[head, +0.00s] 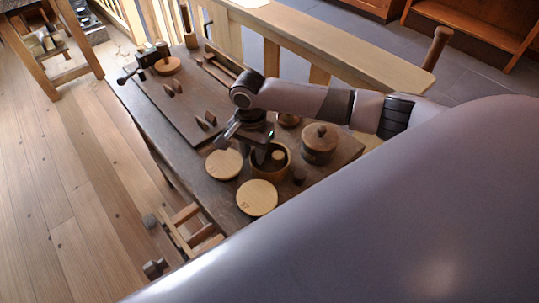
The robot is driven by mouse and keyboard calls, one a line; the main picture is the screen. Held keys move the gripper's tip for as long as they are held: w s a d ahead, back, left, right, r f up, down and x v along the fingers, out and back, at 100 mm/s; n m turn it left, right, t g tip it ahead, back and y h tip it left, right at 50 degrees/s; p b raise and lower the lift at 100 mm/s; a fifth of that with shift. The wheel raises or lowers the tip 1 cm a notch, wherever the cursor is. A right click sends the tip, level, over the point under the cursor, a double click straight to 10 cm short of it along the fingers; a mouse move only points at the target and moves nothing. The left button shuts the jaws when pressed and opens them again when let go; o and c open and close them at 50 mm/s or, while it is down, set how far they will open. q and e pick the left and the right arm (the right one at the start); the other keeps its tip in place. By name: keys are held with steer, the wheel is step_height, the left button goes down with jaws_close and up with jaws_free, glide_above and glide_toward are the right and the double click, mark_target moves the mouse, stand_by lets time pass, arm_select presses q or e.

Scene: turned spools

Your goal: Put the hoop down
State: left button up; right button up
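My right arm reaches in from the right, and my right gripper (259,155) points down over the workbench. It is at the left side of a round, open-topped brown wooden band (271,176), which may be the hoop. A small pale round piece (278,155) shows inside the band. The fingertips overlap the band's far left wall; whether they grip it is too small to tell. I cannot tell whether the band touches the bench top. No other clear hoop shows. My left gripper is not in view.
Two pale round discs (257,198) (224,163) lie left of the band on the workbench (190,118). A lidded round box (320,143) stands to its right. Small dark wedges (173,88) lie farther back. A pale wooden rail (320,38) runs behind.

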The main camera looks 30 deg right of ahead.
steer(key=shift+f, duration=0.25)
jaws_close()
